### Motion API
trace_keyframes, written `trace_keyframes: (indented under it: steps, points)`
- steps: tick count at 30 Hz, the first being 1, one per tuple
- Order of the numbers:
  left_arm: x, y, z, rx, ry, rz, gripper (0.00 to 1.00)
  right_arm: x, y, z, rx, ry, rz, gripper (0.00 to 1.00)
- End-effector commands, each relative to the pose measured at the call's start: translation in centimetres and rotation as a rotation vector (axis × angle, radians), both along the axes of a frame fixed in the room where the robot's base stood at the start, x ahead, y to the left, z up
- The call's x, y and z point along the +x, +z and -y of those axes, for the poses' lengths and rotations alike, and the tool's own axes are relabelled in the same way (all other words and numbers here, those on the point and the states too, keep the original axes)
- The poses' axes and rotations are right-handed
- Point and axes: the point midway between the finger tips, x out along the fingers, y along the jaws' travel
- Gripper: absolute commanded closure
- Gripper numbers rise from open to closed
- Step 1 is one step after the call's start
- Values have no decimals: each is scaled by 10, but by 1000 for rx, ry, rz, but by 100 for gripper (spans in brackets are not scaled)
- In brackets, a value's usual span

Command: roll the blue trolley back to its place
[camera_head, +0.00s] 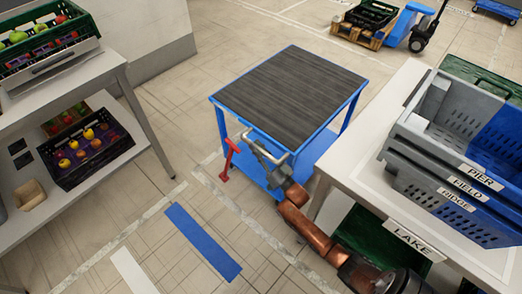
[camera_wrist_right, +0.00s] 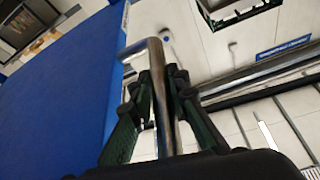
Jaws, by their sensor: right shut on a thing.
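The blue trolley (camera_head: 290,96) with a dark ribbed top stands on the floor in the middle of the head view. Its lower blue shelf (camera_head: 314,146) shows under the top. My right gripper (camera_head: 266,155) is at the trolley's near side, shut on its metal push handle (camera_head: 286,159). In the right wrist view the bare handle bar (camera_wrist_right: 160,95) runs between the two dark fingers, with a large blue surface to the left. A red lever (camera_head: 229,158) sticks out at the near left corner. My left gripper is not in view.
A white table (camera_head: 350,163) with stacked grey and blue crates (camera_head: 408,121) stands close on the right. A shelf (camera_head: 95,183) with produce crates is on the left. Blue (camera_head: 203,241) and white (camera_head: 133,271) strips mark the clear floor in front. A pallet (camera_head: 360,36) stands behind.

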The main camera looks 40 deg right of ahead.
Motion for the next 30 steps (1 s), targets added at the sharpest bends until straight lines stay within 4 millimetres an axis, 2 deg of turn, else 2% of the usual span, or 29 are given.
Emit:
trace_keyframes:
  steps: [1,7,8,15,25,30]
  points:
    - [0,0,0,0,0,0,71,1,-1,7,1,-8,-5,100]
    - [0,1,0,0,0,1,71,1,0,9,1,-12,-5,100]
    - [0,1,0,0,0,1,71,1,0,9,1,-12,-5,84]
    - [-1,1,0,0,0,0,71,1,1,7,0,-9,-3,67]
    - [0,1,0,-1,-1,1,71,1,4,3,0,-4,-2,67]
    - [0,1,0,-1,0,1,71,1,27,4,-1,-5,4,67]
